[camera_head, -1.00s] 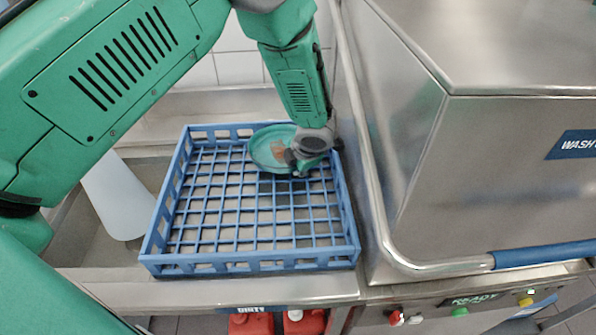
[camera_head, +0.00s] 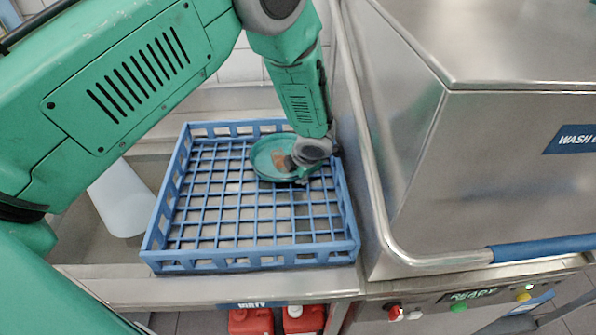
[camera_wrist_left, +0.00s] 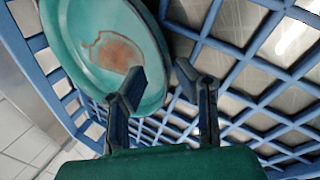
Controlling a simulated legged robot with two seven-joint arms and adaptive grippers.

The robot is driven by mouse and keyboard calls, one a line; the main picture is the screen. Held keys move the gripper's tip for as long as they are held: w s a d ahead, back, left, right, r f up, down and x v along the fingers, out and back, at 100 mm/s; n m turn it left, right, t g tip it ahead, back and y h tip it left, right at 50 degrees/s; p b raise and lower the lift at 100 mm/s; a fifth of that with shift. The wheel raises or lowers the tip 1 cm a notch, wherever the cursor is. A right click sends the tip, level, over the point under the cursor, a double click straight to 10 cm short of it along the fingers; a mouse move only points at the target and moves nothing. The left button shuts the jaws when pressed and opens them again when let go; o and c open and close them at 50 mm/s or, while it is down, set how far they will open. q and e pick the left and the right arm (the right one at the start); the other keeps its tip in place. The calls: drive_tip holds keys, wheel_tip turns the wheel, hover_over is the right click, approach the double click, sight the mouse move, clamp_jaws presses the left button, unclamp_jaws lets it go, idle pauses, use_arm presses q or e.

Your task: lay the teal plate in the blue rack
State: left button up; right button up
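The teal plate (camera_head: 262,152), with a brown food stain, is in the far right part of the blue rack (camera_head: 155,233). It looks fairly flat on the grid; whether all of its rim touches is hard to tell. My left gripper (camera_head: 302,173) is at the plate's right edge, low in the rack. In the left wrist view, its fingers (camera_wrist_left: 160,72) stand apart, one over the plate (camera_wrist_left: 95,75) and one beyond its rim, with a visible gap. Part of the plate is hidden by the gripper. My right gripper is out of view.
A steel washer (camera_head: 500,150) with a blue-handled bar (camera_head: 540,250) stands close on the right. A white object (camera_head: 120,200) is in the basin left of the rack. Red containers (camera_head: 250,321) are below. The rack's front and left grid is empty.

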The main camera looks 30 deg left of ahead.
use_arm(q)
drive_tip(key=shift+r, duration=0.1)
drive_tip(key=shift+r, duration=0.3)
drive_tip(key=v, duration=0.8)
